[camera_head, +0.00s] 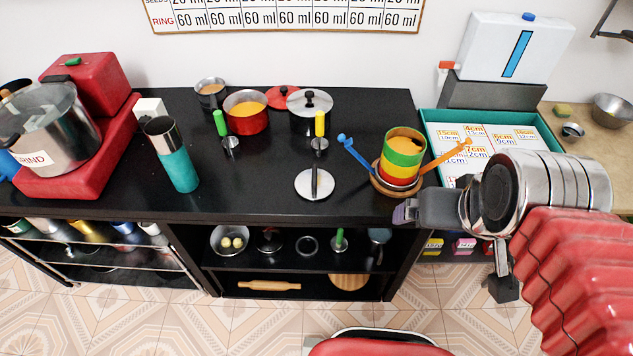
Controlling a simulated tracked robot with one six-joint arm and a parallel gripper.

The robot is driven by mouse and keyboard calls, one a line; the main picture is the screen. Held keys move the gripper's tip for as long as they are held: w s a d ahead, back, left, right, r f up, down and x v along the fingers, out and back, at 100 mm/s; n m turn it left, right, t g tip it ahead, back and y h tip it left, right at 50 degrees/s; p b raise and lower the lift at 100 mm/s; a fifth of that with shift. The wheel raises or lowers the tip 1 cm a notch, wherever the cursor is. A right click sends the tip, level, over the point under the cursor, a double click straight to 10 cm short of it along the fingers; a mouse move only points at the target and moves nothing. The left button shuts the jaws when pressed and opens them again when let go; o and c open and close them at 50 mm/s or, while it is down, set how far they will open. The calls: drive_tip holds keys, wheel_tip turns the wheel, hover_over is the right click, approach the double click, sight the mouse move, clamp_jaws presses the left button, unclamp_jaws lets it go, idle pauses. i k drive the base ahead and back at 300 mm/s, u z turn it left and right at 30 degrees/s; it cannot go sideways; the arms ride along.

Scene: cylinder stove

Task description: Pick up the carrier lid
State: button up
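A flat round silver lid (301,185) with a dark upright handle lies on the black counter, front centre; it looks like the carrier lid. To its right stands a stacked carrier (404,150) with yellow, green and red bands, in a brown round base. A blue arm (356,154) and an orange arm (447,153) spread from its sides. My gripper (454,250) is at the right, in front of the counter edge and right of the lid. Its two fingers are wide apart with nothing between them. It is not touching the lid.
Behind the lid are a red pot (247,122), a steel pot (309,122) and green- and yellow-handled tools. A teal flask (180,171) and a red grinder (77,165) stand left. A teal tray (431,126) is right. The counter left of the lid is clear.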

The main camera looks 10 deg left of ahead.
sight(314, 184)
drive_tip(key=k, duration=1.3)
drive_tip(key=u, duration=0.4)
drive_tip(key=i, duration=0.75)
drive_tip(key=u, duration=0.8)
drive_tip(key=i, duration=0.7)
drive_tip(key=u, duration=0.15)
